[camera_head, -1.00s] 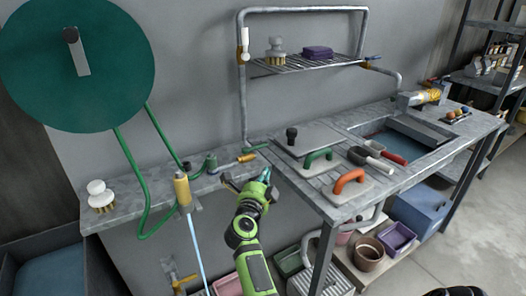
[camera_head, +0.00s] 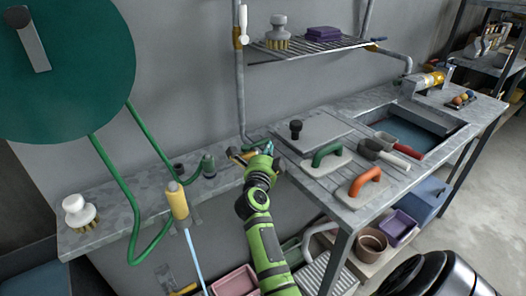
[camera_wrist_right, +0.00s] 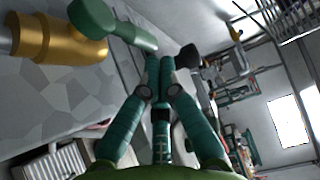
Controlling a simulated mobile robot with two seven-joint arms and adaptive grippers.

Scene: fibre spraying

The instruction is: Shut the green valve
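The green valve shows in the right wrist view as a brass body (camera_wrist_right: 62,38) with a green lever handle (camera_wrist_right: 112,24) at upper left. In the head view its green handle (camera_head: 254,146) lies at the back of the bench, left of the grey lidded worktop. My right gripper (camera_head: 268,150) is right beside the valve and partly covers it. In the wrist view its teal fingers (camera_wrist_right: 160,62) are drawn together at the tips, just below the handle's free end. I cannot tell whether they touch it. My left gripper is not in view.
A green hose hangs from the wall reel (camera_head: 65,70) to a yellow-handled spray wand (camera_head: 177,200). A white brush (camera_head: 78,212) stands on the ledge. The worktop with green (camera_head: 330,152) and orange (camera_head: 368,180) handles lies to the right. A shelf (camera_head: 315,46) is above.

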